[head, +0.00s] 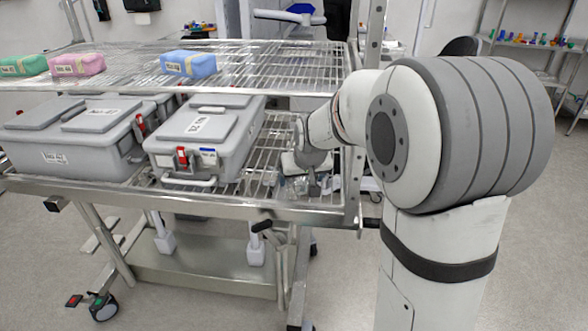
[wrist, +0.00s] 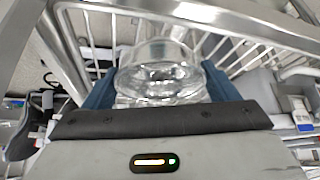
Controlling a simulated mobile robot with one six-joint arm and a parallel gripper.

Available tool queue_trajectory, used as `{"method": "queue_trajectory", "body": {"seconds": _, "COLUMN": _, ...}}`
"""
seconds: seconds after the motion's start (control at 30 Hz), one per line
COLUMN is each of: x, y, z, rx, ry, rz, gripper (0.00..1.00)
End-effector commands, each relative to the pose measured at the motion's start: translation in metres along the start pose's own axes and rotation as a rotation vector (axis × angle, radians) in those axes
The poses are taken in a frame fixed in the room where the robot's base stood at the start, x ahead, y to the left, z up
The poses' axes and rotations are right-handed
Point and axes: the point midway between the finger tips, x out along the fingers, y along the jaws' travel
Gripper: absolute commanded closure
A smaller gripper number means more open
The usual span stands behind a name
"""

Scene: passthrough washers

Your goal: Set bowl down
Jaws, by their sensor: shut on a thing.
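In the head view my gripper (head: 304,180) is over the right end of the cart's lower wire shelf (head: 262,178), below the upper shelf. The bowl is small and mostly hidden there. I cannot tell whether its base touches the wires.
A grey lidded container (head: 205,140) stands left of my gripper, with another (head: 75,150) farther left. The upper shelf (head: 270,68) holds blue (head: 188,65), pink (head: 77,65) and green (head: 22,66) packs. A metal post (head: 352,170) stands at the right corner.

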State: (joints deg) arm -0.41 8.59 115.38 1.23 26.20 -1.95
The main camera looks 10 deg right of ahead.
Motion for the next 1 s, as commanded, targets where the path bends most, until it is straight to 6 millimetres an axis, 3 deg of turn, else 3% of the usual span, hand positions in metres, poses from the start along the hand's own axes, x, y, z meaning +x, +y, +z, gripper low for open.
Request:
{"method": "queue_trajectory", "body": {"seconds": 0.1, "x": 0.014, "y": 0.0, "z": -0.025, "rx": 0.0, "ry": 0.0, "rz": 0.0, "gripper": 0.43}}
{"method": "queue_trajectory", "body": {"seconds": 0.2, "x": 0.022, "y": 0.0, "z": -0.038, "rx": 0.0, "ry": -0.001, "rz": 0.0, "gripper": 0.43}}
{"method": "queue_trajectory", "body": {"seconds": 0.47, "x": 0.031, "y": 0.001, "z": -0.054, "rx": 0.001, "ry": 0.0, "rz": 0.001, "gripper": 0.43}}
{"method": "queue_trajectory", "body": {"seconds": 0.7, "x": 0.06, "y": 0.001, "z": -0.036, "rx": 0.001, "ry": -0.002, "rz": 0.001, "gripper": 0.43}}
{"method": "queue_trajectory", "body": {"seconds": 1.0, "x": 0.063, "y": 0.002, "z": -0.035, "rx": 0.001, "ry": 0.001, "rz": 0.001, "gripper": 0.43}}
